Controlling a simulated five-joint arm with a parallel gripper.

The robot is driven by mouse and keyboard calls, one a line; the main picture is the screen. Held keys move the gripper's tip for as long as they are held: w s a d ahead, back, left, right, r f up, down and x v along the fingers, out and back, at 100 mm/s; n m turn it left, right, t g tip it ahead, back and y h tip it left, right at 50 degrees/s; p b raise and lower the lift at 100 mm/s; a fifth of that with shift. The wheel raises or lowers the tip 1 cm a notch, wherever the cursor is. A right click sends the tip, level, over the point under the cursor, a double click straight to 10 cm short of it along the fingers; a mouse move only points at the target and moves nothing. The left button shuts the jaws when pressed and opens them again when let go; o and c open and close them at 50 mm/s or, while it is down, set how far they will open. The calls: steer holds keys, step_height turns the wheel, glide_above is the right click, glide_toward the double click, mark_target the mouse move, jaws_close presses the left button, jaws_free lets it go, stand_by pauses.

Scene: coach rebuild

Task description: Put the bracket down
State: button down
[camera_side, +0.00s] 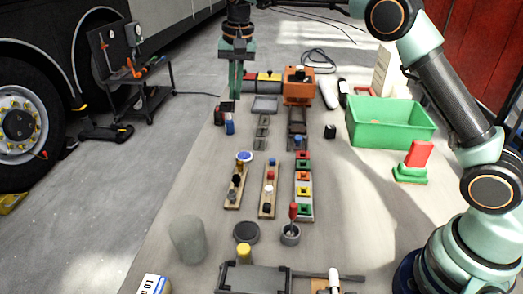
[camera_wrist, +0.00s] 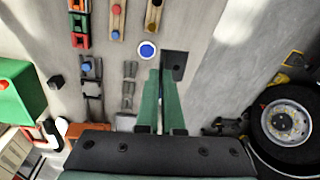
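The bracket (camera_wrist: 174,63) is a dark flat plate with a small hole, at the fingertips of my gripper (camera_wrist: 159,72) in the wrist view. My gripper has two green fingers close together, shut on the bracket. In the side view my gripper (camera_side: 234,96) points down over the table's back left part. The dark bracket (camera_side: 228,106) shows small just under the fingertips, in front of small dark, red and blue pieces (camera_side: 229,127). Whether the bracket touches these pieces or the table cannot be told.
Grey slotted plates (camera_side: 263,132) and an orange block (camera_side: 298,88) stand to the right of my gripper. Wooden strips (camera_side: 268,192) with coloured parts lie nearer. A green bin (camera_side: 390,122) stands at right. The table's left strip is fairly clear, apart from a grey cylinder (camera_side: 187,240).

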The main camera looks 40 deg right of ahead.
steer(key=s+d+n, duration=0.1)
steer(key=s+d, duration=0.7)
steer(key=d, duration=0.6)
steer(key=s+d+n, duration=0.1)
steer(key=s+d, duration=0.6)
steer(key=d, duration=0.6)
steer(key=shift+g+h, duration=0.3)
steer(key=shift+g, duration=0.1)
steer(key=f, duration=2)
steer(key=shift+s+f, duration=0.2)
steer(key=shift+f, duration=0.1)
steer(key=shift+f, duration=0.1)
steer(key=c, duration=1.3)
jaws_free()
steer(key=shift+o, duration=1.2)
